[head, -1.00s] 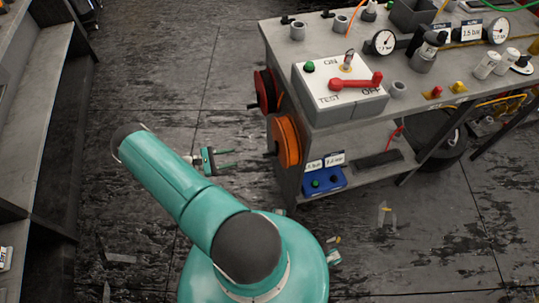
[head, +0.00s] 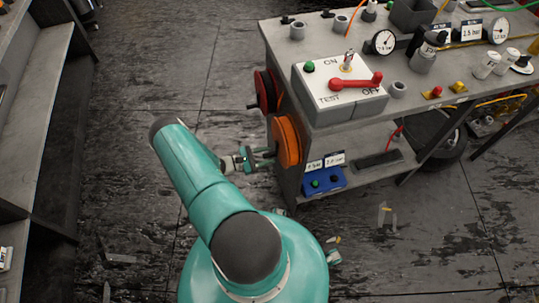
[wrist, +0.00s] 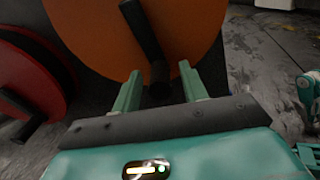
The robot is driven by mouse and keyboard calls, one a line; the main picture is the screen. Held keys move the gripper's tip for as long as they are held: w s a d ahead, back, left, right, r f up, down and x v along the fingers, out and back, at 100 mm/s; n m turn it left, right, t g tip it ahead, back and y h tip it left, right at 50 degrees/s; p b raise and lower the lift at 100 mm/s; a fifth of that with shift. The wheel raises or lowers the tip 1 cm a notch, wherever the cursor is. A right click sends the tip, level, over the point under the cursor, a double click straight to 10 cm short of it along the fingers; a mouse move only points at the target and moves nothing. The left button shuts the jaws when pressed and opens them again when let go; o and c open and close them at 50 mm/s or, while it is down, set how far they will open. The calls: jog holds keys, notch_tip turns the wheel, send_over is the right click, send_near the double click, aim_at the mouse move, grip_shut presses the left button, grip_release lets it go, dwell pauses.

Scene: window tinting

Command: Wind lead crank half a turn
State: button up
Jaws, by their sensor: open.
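An orange reel (head: 289,139) is mounted on the left end of the workbench. Its dark crank handle (wrist: 143,32) shows in the wrist view, running down from the disc to a grip end between my fingers. My gripper (head: 269,158) is at the orange reel, its fingers pointing at the disc. In the wrist view my gripper (wrist: 161,88) is open, one finger on each side of the handle's end, with visible gaps. A red reel (head: 264,92) with its own dark handle (wrist: 30,127) is beside the orange one.
The workbench (head: 300,48) carries a switch box with a red lever (head: 355,83), gauges and small containers. A blue box (head: 324,181) sits on its lower shelf. Grey shelving (head: 45,110) stands at the left. The floor between is mostly clear.

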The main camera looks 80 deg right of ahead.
jog(key=shift+s+d, duration=0.35)
jog(key=shift+s, duration=0.3)
grip_shut()
jog(key=shift+s+a+n, duration=0.1)
jog(key=shift+a+n, duration=0.2)
jog(key=shift+n, duration=0.2)
